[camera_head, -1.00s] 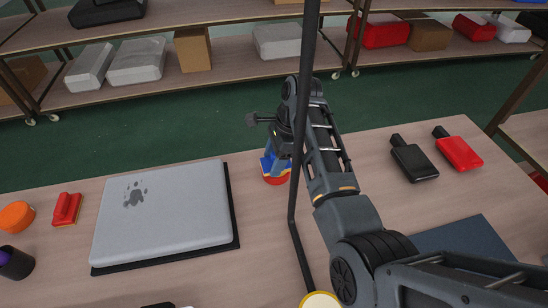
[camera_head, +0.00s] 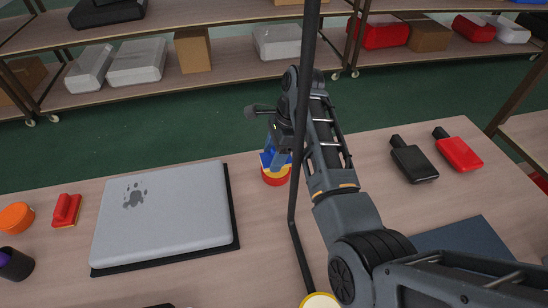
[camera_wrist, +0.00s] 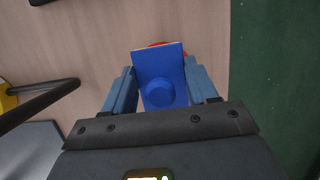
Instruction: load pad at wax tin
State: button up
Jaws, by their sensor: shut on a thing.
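My gripper (camera_head: 277,151) is shut on a blue pad (camera_head: 266,160) with a yellowish layer along its edge. In the wrist view the pad (camera_wrist: 160,78) sits between both fingers (camera_wrist: 160,92), its blue back and round knob facing the camera. A round red tin (camera_head: 277,180), which I take as the wax tin, stands on the table directly below the pad. In the wrist view only a sliver of red (camera_wrist: 165,44) shows past the pad's far edge. I cannot tell whether the pad touches the tin; their meeting area is mostly hidden.
A closed grey laptop (camera_head: 162,215) lies left of the tin. Black (camera_head: 414,160) and red (camera_head: 458,151) bottles lie to the right. A red brush-like block (camera_head: 66,209) and an orange tin (camera_head: 16,217) are far left. A dark post crosses the view beside my arm.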

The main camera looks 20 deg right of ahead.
aim_at(268, 154)
jog(key=shift+r, duration=2.2)
jog(key=shift+r, duration=0.1)
jog(key=shift+w+a+r+n, duration=0.25)
jog(key=shift+w+r+n, duration=0.2)
jog(key=shift+r, duration=0.2)
jog(key=shift+w+a+r+n, duration=0.25)
jog(key=shift+w+r+n, duration=0.15)
jog(key=shift+r, duration=0.2)
notch_tip(268, 154, up, 6)
jog(key=w+a+n+g, duration=0.2)
jog(key=a+n, duration=0.1)
jog(key=n, duration=0.4)
jog(key=s+d+f+n+g+h+b, duration=0.1)
jog(key=s+d+f+n+h, duration=0.1)
jog(key=s+d+f+n, duration=0.2)
jog(key=s+f+n, duration=0.3)
jog(key=s+n, duration=0.1)
jog(key=s, duration=0.1)
jog(key=shift+d+g, duration=0.25)
jog(key=shift+g, duration=0.15)
